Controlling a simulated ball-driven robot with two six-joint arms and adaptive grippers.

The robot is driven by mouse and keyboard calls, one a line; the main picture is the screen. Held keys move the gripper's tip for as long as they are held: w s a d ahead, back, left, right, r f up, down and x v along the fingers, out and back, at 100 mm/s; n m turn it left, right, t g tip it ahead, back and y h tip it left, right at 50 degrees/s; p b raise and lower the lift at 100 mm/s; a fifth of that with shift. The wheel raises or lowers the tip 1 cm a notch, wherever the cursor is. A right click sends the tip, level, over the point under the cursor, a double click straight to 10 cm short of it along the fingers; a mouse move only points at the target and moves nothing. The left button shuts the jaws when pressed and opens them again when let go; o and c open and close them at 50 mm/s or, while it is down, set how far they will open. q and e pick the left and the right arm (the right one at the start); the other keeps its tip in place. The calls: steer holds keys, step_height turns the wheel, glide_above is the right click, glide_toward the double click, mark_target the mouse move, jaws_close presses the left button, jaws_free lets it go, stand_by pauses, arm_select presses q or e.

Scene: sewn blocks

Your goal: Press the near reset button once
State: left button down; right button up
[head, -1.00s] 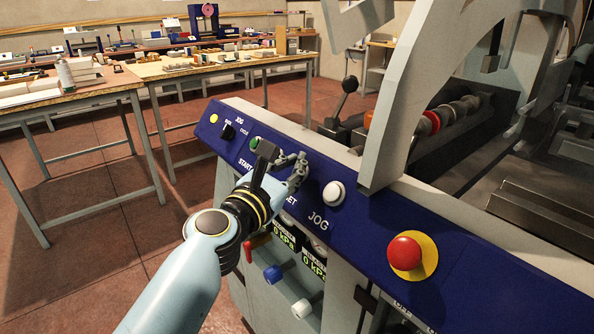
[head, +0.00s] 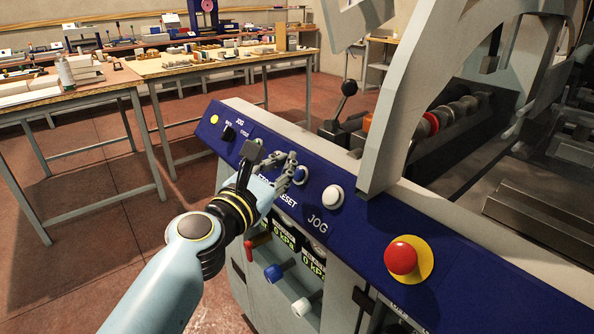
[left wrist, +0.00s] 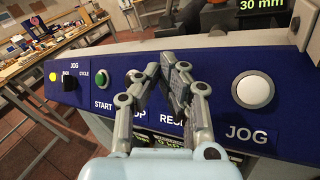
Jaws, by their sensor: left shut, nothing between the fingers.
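The blue reset button (head: 300,174), in a pale ring above the RESET label, sits on the blue sloping panel (head: 455,262) in the head view. My left gripper (head: 283,162) is shut and empty, just left of the button, partly overlapping it. I cannot tell whether it touches the button or panel. In the left wrist view, the gripper (left wrist: 162,72) covers the reset button, and its fingers hide part of the RESET and STOP labels. My right gripper is not in view.
A white JOG button (head: 333,196) is right of the reset button, and a red mushroom button (head: 401,257) is farther right. A green START button (left wrist: 104,78) is to the left. A grey machine arch (head: 398,100) rises behind the panel.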

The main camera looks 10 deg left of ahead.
arm_select(q)
steer(key=s+a+r+p, duration=0.2)
steer(key=shift+s+r, duration=0.25)
steer(key=shift+r, duration=0.1)
stand_by(0.4)
steer(key=s+a+f+m+g+y+b, duration=0.1)
steer(key=s+a+f+m+g+b, duration=0.15)
steer(key=s+f, duration=0.75)
steer(key=s+a+f+m+g+b, duration=0.1)
steer(key=f+m+g+b, duration=0.2)
steer(key=f, duration=1.4)
steer(key=s+a+f+m+g+y+b, duration=0.1)
steer(key=s+f+m+g+b, duration=0.35)
steer(key=f, duration=0.95)
steer(key=s+a+f+m+g+y, duration=0.1)
steer(key=s+f+m, duration=0.5)
steer(key=s, duration=0.6)
steer(key=s+a+f+m+g+y+b, duration=0.1)
steer(key=s+a+f+m+g, duration=0.2)
steer(key=s, duration=0.9)
steer(key=s+a+f+m+g, duration=0.2)
steer(key=s+a+f+m, duration=0.3)
steer(key=s+f+m, duration=0.6)
steer(key=shift+s+a+f+g+y+b, duration=0.3)
steer(key=shift+s+f+g+y+b, duration=0.15)
steer(key=shift+f, duration=0.2)
